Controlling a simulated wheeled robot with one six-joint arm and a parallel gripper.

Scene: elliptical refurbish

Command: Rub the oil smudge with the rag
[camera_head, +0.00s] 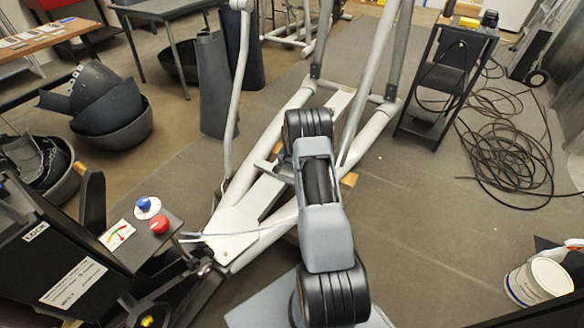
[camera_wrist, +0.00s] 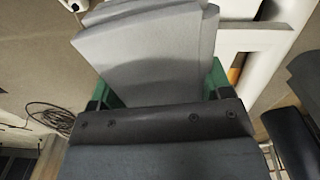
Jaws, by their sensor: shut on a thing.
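In the wrist view my gripper (camera_wrist: 162,88) has green fingers on either side of a light grey, layered, folded-looking piece, which I take to be the rag (camera_wrist: 150,55). The gripper is shut on it. The rag spreads out beyond the fingers, with its near end hidden behind the dark gripper body. In the head view my arm hides the gripper and the rag. The arm reaches over the white elliptical frame (camera_head: 262,135). I cannot make out an oil smudge in either view.
The frame's upright tubes (camera_head: 368,75) rise beyond my arm. A black control box (camera_head: 75,245) with red and blue knobs stands at left. At right are a black cart (camera_head: 450,75), a coiled cable (camera_head: 508,135) and a white bucket (camera_head: 538,283). Floor between them is clear.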

